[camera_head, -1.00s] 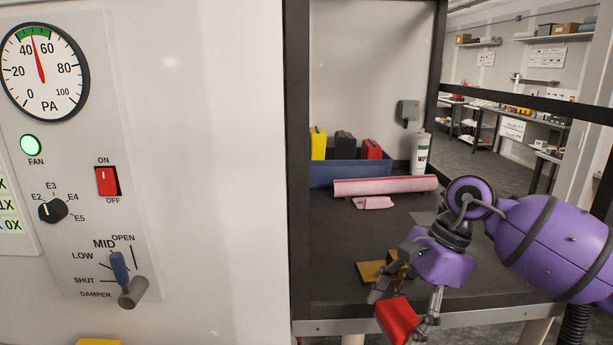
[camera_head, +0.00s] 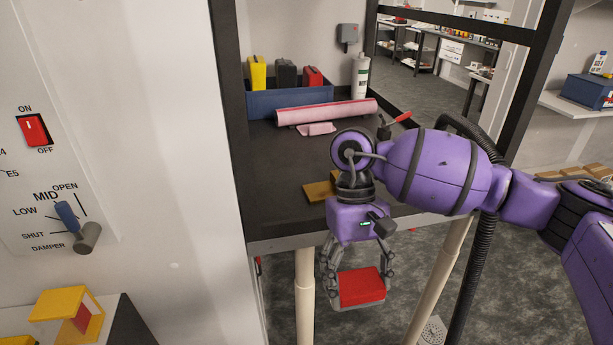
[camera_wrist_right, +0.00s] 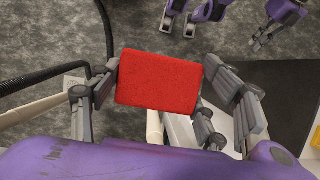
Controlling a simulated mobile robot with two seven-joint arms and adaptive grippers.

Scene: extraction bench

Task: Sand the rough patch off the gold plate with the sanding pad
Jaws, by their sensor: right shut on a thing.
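My right gripper (camera_head: 358,283) is shut on a red, flat block with a grainy face, which looks like the sanding pad (camera_head: 363,287). In the right wrist view the pad (camera_wrist_right: 158,82) sits between the fingers, its broad face toward the camera. The gripper hangs in front of the bench edge, over the floor, apart from the gold plate. The gold plate (camera_head: 318,191) lies on the dark bench top near its front, partly hidden by my right wrist. I cannot make out its rough patch. My left gripper does not show in the head view.
The bench top (camera_head: 276,215) has free room left of the plate. A pink roll (camera_head: 325,112) and pink cloth (camera_head: 316,129) lie behind it. A blue bin (camera_head: 290,103) and a white bottle (camera_head: 360,76) stand at the back. A yellow holder (camera_head: 62,301) is at lower left. Dark frame posts flank the opening.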

